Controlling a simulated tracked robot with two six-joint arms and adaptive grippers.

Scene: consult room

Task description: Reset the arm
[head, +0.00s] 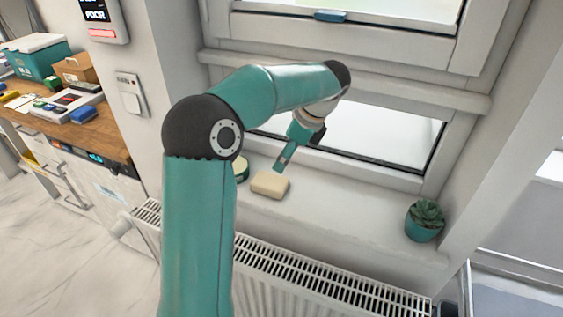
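My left arm (198,230), teal with dark joints, rises from the lower left of the head view and bends over to the right in front of the window. Its far end points down over the window sill (330,222). My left gripper (286,157) is small and partly hidden by the wrist, just above and behind a cream block (270,184) on the sill. I cannot tell whether its fingers are apart or whether it touches the block. My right gripper is not in view.
A round green-rimmed tin (242,168) is partly hidden behind my arm. A potted succulent (424,220) stands on the sill at right. A white radiator (330,292) is below the sill. A wooden counter (112,132) with boxes is at left. The sill between block and plant is clear.

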